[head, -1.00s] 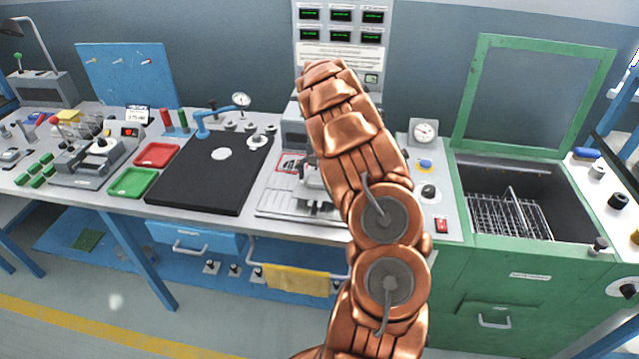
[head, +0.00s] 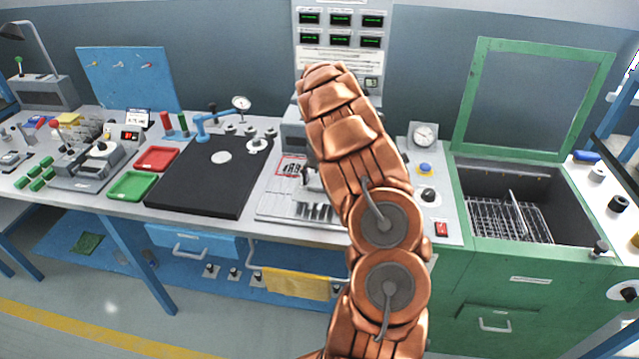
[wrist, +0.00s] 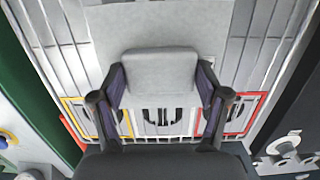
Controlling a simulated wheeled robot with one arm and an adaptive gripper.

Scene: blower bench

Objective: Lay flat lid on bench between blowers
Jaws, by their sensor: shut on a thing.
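In the wrist view, the lid is a plain light-grey piece (wrist: 160,72) between the two dark fingers of my gripper (wrist: 161,88). My gripper is shut on it, one finger at each side. The lid is over a ribbed metal surface on the bench; I cannot tell whether it touches. Below it in the picture are a yellow-outlined frame (wrist: 78,103), a white-outlined one and a red-outlined frame (wrist: 248,98), with dark slots partly hidden by the fingers. I cannot make out the blowers for sure. In the head view, my copper arm hides the gripper and lid.
A black mat (head: 195,190) with a blue-armed dial stand lies to the left, beside red (head: 156,159) and green (head: 132,185) trays. A green-framed tank (head: 510,200) with a wire rack stands to the right. An instrument panel (head: 342,40) rises behind.

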